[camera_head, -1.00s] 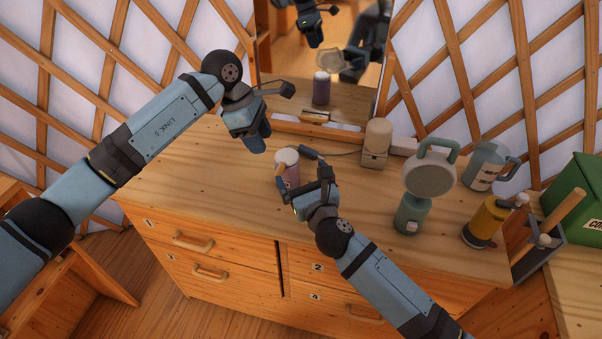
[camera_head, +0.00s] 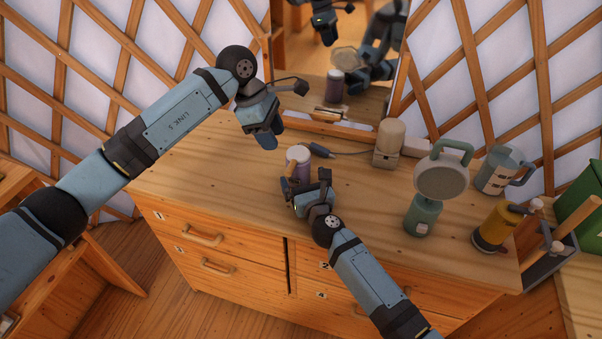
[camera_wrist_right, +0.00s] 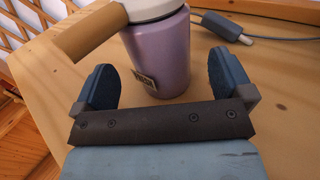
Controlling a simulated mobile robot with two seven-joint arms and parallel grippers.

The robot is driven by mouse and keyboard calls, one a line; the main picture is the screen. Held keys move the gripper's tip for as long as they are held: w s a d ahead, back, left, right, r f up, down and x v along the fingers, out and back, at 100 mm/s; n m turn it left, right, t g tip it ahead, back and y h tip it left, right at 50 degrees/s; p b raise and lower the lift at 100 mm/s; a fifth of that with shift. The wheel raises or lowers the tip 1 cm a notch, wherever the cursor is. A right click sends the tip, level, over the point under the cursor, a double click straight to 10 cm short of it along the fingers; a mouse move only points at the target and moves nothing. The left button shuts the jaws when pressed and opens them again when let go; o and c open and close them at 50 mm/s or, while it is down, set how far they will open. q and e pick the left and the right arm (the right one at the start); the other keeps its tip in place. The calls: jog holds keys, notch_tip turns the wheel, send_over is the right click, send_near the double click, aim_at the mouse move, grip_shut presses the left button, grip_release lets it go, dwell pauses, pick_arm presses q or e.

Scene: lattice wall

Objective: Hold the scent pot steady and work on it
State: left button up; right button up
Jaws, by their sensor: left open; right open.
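The scent pot (camera_head: 305,170) is a small purple pot with a pale lid and a tan side handle. It stands upright on the wooden dresser top. In the right wrist view the pot (camera_wrist_right: 162,54) shows its handle pointing left and a small label low on its side. My right gripper (camera_head: 307,187) is open at the near side of the pot. In the wrist view its two fingers (camera_wrist_right: 158,82) are spread, with the pot just beyond and between them, not clamped. My left gripper (camera_head: 267,132) is open and empty, in the air behind and left of the pot.
A grey plug with a cable (camera_head: 322,150) lies behind the pot. A mirror rises at the back. The left of the dresser top is clear.

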aim_at(295, 161)
jog(key=shift+x, duration=1.15)
jog(key=shift+r, duration=0.1)
jog(key=c, duration=1)
pick_arm(q)
jog(key=shift+r, duration=0.1)
jog(key=shift+c, duration=1.3)
jog(key=w+a+r, duration=0.1)
jog(key=a+r+g+h, duration=0.1)
jog(key=a, duration=0.1)
jog(key=w+a+r+m+h, duration=0.1)
jog(key=a, duration=0.1)
jog(key=shift+w+r+g, duration=0.15)
jog(key=shift+w+g, duration=0.15)
grip_shut()
jog(key=x, duration=1.3)
jog(key=shift+d, duration=0.3)
